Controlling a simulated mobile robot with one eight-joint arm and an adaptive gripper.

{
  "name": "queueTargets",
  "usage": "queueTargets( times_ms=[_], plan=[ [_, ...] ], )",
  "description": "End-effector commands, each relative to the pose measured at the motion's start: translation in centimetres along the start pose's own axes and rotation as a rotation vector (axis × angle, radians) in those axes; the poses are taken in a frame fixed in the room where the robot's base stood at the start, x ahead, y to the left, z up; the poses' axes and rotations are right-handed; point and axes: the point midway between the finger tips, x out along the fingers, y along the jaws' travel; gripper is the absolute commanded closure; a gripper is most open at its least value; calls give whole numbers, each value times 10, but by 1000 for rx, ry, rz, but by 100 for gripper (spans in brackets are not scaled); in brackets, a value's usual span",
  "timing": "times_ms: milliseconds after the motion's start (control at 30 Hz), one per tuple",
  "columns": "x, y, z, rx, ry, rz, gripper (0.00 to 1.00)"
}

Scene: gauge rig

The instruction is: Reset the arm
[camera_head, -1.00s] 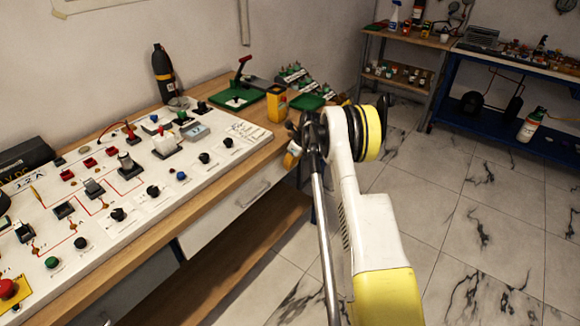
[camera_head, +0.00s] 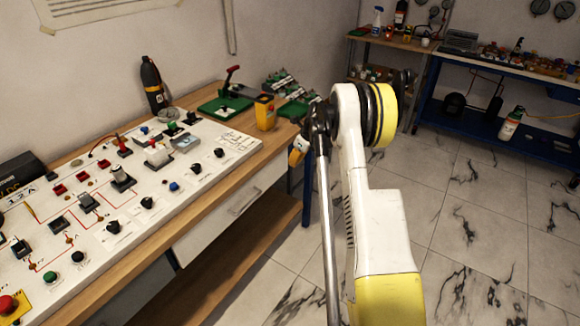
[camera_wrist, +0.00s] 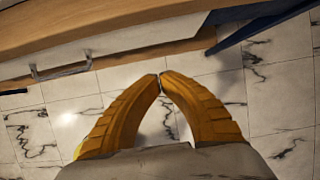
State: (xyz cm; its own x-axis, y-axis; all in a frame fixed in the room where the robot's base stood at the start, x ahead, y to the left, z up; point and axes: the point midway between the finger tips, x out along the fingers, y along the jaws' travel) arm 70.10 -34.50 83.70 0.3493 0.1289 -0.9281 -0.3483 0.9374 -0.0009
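My arm, white and yellow, rises from the bottom of the head view and bends at a joint with black and yellow rings. Beyond the joint it runs away from the camera and is mostly hidden. A small yellow part beside the joint, at the bench's front edge, looks like part of my gripper. In the wrist view my gripper (camera_wrist: 160,82) shows two ribbed yellow fingers whose tips meet, with nothing seen between them. It hangs over the tiled floor (camera_wrist: 60,120), just out from the bench front.
A wooden bench (camera_head: 225,170) on the left carries a white control panel (camera_head: 225,147), a black bottle (camera_head: 152,85), a green base with a red lever (camera_head: 225,105) and a yellow device (camera_head: 265,112). A blue workbench (camera_head: 470,100) stands at the back right. The floor on the right is clear.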

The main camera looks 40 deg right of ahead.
Motion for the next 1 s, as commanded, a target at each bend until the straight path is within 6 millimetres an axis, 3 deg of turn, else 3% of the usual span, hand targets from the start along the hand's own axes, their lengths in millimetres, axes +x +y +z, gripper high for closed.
queueTargets(
  times_ms=[333,467,567,733,867,1000],
  plan=[
    [-11,3,2,-15,0,-1,100],
    [-37,24,20,-139,1,-11,100],
    [-75,57,40,-337,5,-31,100],
    [-148,132,65,-758,17,-74,100],
    [-197,193,66,-1083,32,-108,100],
    [-239,257,52,-1433,54,-147,100]
  ],
)
